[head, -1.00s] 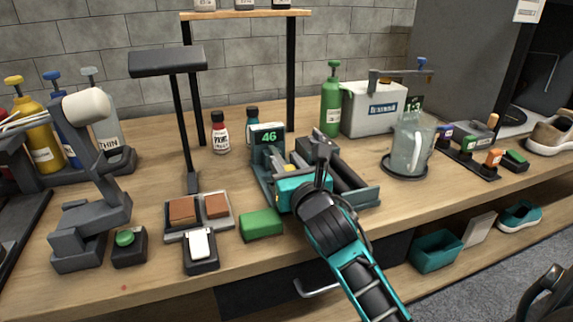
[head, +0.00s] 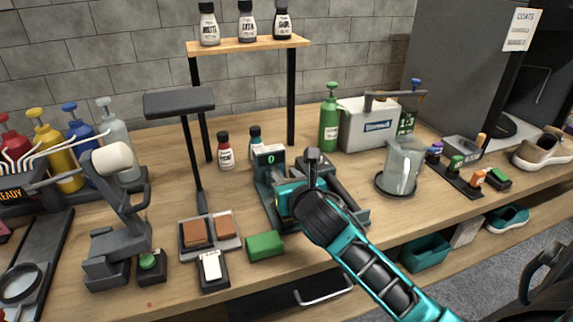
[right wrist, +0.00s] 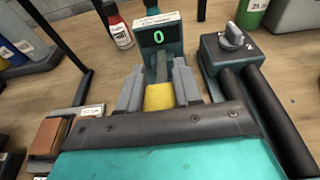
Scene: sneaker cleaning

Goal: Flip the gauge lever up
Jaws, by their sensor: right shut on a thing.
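The gauge (head: 270,158) is a dark teal unit on the workbench, its green display reading 0. In the right wrist view the gauge display (right wrist: 158,38) faces me. The gauge lever (right wrist: 158,97) is a grey bar with a yellow grip, in front of the display. My right gripper (right wrist: 158,90) is shut on the yellow grip, a grey finger on each side. In the head view my right gripper (head: 286,196) is over the gauge and hides most of the lever, so its exact tilt is unclear. My left gripper is not in view.
A unit with a grey knob (right wrist: 232,38) and two black rollers stands right of the gauge. A green block (head: 265,246) and a tray with brown pads (head: 210,232) lie to its left. Small bottles (head: 226,150) stand behind. A clear jug (head: 404,165) stands farther right.

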